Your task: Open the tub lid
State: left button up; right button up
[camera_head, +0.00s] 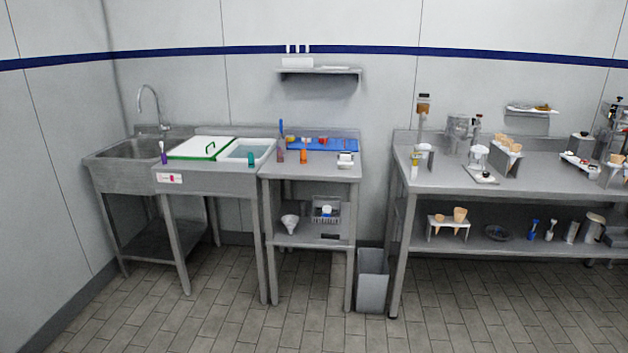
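A white lid with a green edge (190,150) lies flat in the counter beside the sink, and a green handle (210,147) stands up from it. Directly right of it is an open tub section (238,156) with a pale blue-green inside. I cannot tell whether the lid belongs to this same tub or covers a separate one. Neither of my grippers shows in the head view, and nothing touches the lid.
A steel sink (120,158) with a tall tap is at the left. A small steel table (320,172) holds a blue mat (340,145) and small items. A grey bin (372,285) stands between it and a long steel table (450,184) with cones. The tiled floor in front is clear.

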aim_at(199, 147)
jog(key=i+u, duration=0.15)
jog(key=i, duration=0.4)
jog(key=i+l+u, duration=0.2)
jog(key=i, duration=0.3)
